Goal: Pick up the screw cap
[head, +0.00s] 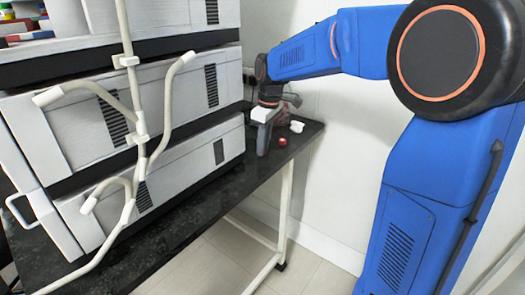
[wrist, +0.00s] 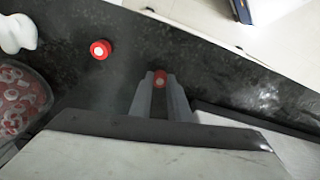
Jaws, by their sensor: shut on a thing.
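A red screw cap with a pale centre (wrist: 160,79) sits between the fingertips of my gripper (wrist: 160,86) in the wrist view. The two grey fingers are shut on it. In the head view my gripper (head: 263,139) points down over the right end of the dark bench, and the held cap is hidden there. A second red cap with a white centre (wrist: 100,49) lies loose on the bench, apart from the fingers; it also shows in the head view (head: 283,142).
A clear container of red caps (wrist: 40,97) and a white object (wrist: 17,33) are near the loose cap. The dark bench (head: 185,222) carries stacked grey instruments (head: 190,157) with pale tubing in front. The bench edge and wall are close.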

